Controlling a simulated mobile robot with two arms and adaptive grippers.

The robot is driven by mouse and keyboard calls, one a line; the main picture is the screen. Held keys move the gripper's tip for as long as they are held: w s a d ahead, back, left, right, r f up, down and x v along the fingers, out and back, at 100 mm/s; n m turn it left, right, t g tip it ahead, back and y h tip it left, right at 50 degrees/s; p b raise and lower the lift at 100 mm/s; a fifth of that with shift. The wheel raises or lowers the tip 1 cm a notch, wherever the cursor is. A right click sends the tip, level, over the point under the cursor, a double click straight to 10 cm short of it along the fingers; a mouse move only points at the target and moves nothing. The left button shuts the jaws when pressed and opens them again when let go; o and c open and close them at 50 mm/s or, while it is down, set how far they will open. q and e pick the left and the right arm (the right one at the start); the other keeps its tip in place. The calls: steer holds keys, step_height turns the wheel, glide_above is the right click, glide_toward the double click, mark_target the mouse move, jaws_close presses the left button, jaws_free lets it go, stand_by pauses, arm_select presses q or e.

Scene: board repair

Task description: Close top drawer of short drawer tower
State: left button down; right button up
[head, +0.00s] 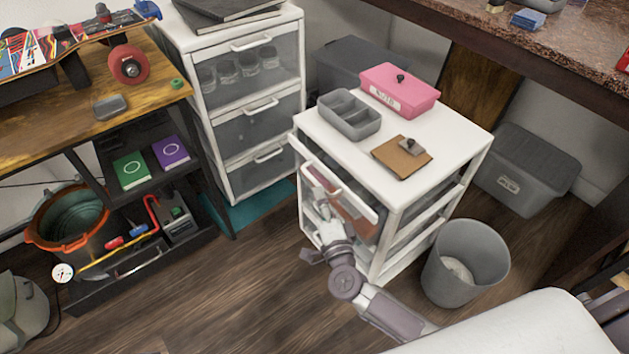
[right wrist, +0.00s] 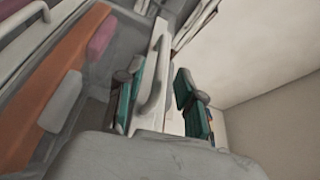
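The short drawer tower (head: 455,148) is white with clear drawer fronts and stands in the middle of the head view. Its top drawer (head: 366,209) juts out a little past the tower's front. An orange-brown item shows through the clear front. My right gripper (head: 322,212) is at this drawer's front, by its white handle (head: 321,179). In the right wrist view, the open gripper's teal-padded fingers (right wrist: 158,108) lie on either side of the white handle (right wrist: 154,82). Whether they touch it is unclear. My left gripper is not in view.
A taller drawer tower (head: 213,112) stands to the left. On the short tower are a grey divided tray (head: 349,124), a pink box (head: 398,90) and a clipboard (head: 392,160). A grey bin (head: 437,284) stands at its right. Open wooden floor lies in front.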

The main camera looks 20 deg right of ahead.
mark_target(315, 179)
steer(key=w, duration=0.6)
steer(key=shift+d+r+b, duration=0.1)
steer(key=shift+r+b, duration=0.15)
steer(key=shift+b, duration=0.15)
steer(key=shift+c, duration=0.3)
jaws_close()
